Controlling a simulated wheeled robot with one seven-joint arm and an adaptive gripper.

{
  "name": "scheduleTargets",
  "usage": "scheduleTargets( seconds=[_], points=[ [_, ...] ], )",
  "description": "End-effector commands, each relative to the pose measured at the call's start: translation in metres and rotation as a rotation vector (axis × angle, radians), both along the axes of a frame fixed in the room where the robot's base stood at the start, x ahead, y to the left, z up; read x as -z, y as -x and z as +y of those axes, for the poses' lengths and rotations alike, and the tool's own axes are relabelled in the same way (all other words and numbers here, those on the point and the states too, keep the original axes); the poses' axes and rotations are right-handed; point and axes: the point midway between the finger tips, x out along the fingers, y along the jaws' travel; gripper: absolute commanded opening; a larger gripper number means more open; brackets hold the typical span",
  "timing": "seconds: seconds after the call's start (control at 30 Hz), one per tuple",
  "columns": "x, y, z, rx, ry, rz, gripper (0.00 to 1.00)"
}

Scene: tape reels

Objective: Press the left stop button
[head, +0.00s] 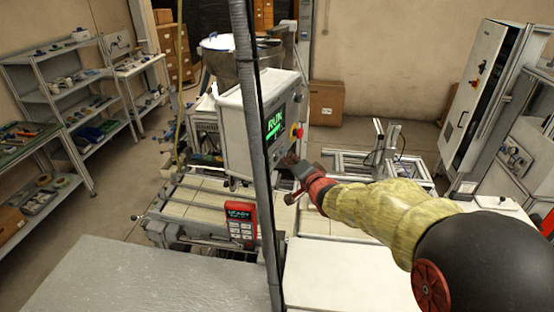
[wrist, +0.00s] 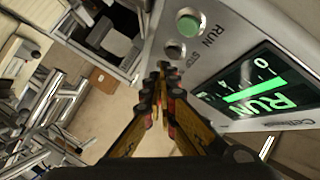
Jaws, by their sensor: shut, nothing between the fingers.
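A grey control box (head: 245,125) with a lit screen (head: 274,128) reading RUN stands near the middle of the head view. In the wrist view its panel carries a green button (wrist: 188,25) by the word RUN and a darker round button (wrist: 173,50) by a partly hidden label that looks like STOP. My gripper (head: 287,160) is in front of the lower part of the panel. In the wrist view my gripper (wrist: 162,75) is shut and empty, its tips just below the darker button. I cannot tell whether they touch it.
A red knob (head: 297,131) on yellow sticks out of the box's right edge. A dark post (head: 256,160) crosses the head view. A red handheld device (head: 241,220) stands below the box. Shelves (head: 65,90) line the left; an open cabinet (head: 485,95) stands right.

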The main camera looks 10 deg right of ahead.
Motion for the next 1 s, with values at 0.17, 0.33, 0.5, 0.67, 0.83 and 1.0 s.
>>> scheduleTargets(
  seconds=[0.17, 0.33, 0.5, 0.67, 0.83, 1.0],
  points=[
    [0.0, 0.0, 0.0, 0.0, 0.0, 0.0, 0.0],
    [0.0, 0.0, 0.0, 0.0, 0.0, 0.0, 0.0],
    [0.0001, -0.0005, 0.0007, 0.0, 0.0, 0.0, 0.0],
    [0.0001, -0.0029, 0.005, -0.001, 0.0, 0.0, 0.0],
    [-0.0002, -0.0047, 0.0071, 0.0, -0.001, 0.0, 0.0],
    [-0.0004, -0.0047, 0.0069, 0.0, 0.0, 0.0, 0.0]
  ],
)
